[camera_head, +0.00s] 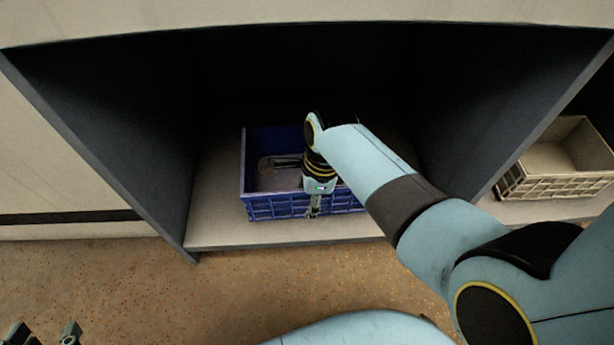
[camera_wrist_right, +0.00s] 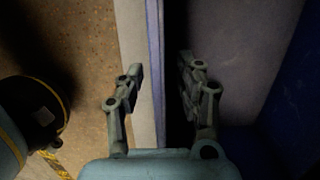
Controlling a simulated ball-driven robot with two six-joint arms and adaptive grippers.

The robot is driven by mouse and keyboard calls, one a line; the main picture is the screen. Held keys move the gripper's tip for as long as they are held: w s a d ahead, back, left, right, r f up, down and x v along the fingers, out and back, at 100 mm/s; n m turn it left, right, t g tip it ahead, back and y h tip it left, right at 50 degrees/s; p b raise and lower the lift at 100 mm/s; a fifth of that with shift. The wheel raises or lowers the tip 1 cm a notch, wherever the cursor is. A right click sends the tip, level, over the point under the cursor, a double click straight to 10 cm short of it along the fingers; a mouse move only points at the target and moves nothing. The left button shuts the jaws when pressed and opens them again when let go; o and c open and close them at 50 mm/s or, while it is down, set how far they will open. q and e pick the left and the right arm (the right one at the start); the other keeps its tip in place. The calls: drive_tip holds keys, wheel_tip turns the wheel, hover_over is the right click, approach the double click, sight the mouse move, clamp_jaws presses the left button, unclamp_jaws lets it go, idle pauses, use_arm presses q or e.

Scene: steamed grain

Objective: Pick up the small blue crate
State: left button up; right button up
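The small blue crate (camera_head: 258,208) sits on the shelf of a dark open compartment in the head view. My right arm reaches in, and my right gripper (camera_head: 313,206) points down at its front wall. In the right wrist view the crate's blue wall (camera_wrist_right: 154,50) runs between the two separated fingers of my right gripper (camera_wrist_right: 161,68), one on each side. The fingers look open; contact with the wall cannot be made out. My left gripper (camera_head: 44,335) is at the bottom left of the head view, fingers apart and empty, away from the crate.
A beige crate (camera_head: 555,186) stands in the neighbouring compartment on the right, behind a dark divider. A grey rounded shape (camera_head: 279,163) shows inside the blue crate; I cannot tell what it is. Dark side walls bound the compartment. The speckled floor (camera_head: 200,300) in front is clear.

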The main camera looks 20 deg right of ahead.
use_arm(q)
drive_tip(key=shift+w+d+r+t, duration=0.15)
drive_tip(key=shift+w+r+t, duration=0.3)
drive_tip(key=shift+r+t, duration=0.25)
use_arm(e)
drive_tip(key=shift+w+a+f, duration=0.1)
drive_tip(key=shift+f, duration=0.35)
clamp_jaws()
